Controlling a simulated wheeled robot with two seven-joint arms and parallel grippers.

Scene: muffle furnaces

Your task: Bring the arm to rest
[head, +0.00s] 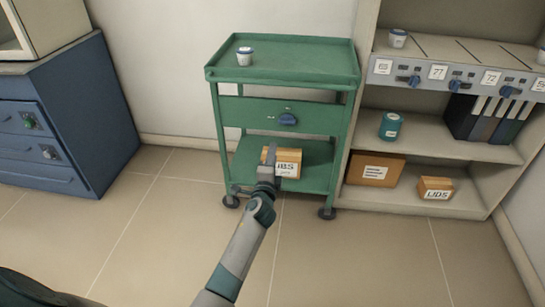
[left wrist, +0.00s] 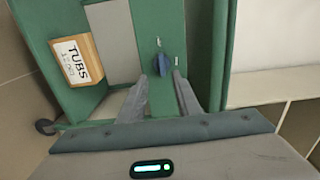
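My left arm reaches up from the bottom of the head view, and its gripper (head: 270,152) shows in front of the cart's lower part, overlapping the tubs box. In the left wrist view the two fingers of the left gripper (left wrist: 161,80) stand apart with nothing between them. The blue drawer knob (left wrist: 163,63) shows beyond the fingertips; I cannot tell the exact distance to it. My right gripper is in neither view.
A green wheeled cart (head: 283,60) bears a white cup (head: 245,56) on top and a tubs box (head: 288,161) on its lower shelf. A blue cabinet (head: 80,115) stands left; shelves (head: 440,145) stand right. The floor (head: 360,260) in front is clear.

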